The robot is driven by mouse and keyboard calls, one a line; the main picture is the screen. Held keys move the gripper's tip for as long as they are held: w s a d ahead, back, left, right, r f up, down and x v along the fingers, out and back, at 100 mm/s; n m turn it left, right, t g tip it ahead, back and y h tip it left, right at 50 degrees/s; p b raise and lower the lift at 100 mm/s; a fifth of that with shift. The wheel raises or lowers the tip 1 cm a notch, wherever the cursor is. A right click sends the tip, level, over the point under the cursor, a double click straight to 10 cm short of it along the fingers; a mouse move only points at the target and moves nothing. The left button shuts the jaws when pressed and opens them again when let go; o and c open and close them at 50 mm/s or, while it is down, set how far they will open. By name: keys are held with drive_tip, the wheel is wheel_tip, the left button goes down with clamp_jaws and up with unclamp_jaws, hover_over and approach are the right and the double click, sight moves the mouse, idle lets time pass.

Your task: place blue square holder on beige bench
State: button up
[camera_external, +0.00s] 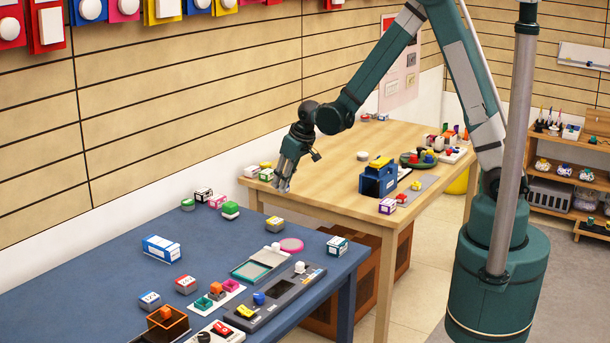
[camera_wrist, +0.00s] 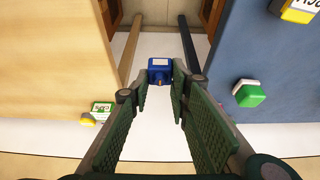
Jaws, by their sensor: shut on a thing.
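My gripper (camera_external: 284,187) hangs above the narrow gap between the blue bench and the beige bench (camera_external: 325,165). In the wrist view the gripper (camera_wrist: 160,85) is shut on a small blue square holder (camera_wrist: 159,68) with an orange-brown spot, held between the fingertips. The holder cannot be made out in the external view. The beige bench (camera_wrist: 50,60) lies at the left of the wrist view, apart from the holder.
The blue bench (camera_external: 110,255) carries several small blocks and trays. On the beige bench stand a blue box (camera_external: 378,180) with a yellow top, a green round tray (camera_external: 418,161) and small blocks (camera_external: 265,172) at the near left corner. The bench's middle is clear.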

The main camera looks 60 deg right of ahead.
idle(0.4)
drive_tip(key=w+a+r+n+y, duration=0.1)
drive_tip(key=a+n, duration=0.1)
drive_tip(key=a, duration=1.2)
drive_tip(key=w+a+r+n+y, duration=0.1)
drive_tip(key=a+r+n, duration=0.15)
drive_tip(key=a, duration=1.25)
drive_tip(key=s+a+n, duration=0.2)
drive_tip(key=s+a, duration=0.1)
drive_tip(key=a, duration=1)
drive_tip(key=s+a+r+n+g+y+p, duration=0.1)
drive_tip(key=s+a, duration=0.3)
drive_tip(key=a, duration=0.9)
drive_tip(key=shift+a+r+n, duration=0.3)
drive_tip(key=shift+n, duration=0.45)
drive_tip(key=shift+s, duration=0.1)
drive_tip(key=shift+f+b, duration=0.4)
drive_tip(key=shift+f, duration=2.75)
drive_tip(key=shift+f, duration=0.1)
drive_tip(key=shift+f, duration=1.75)
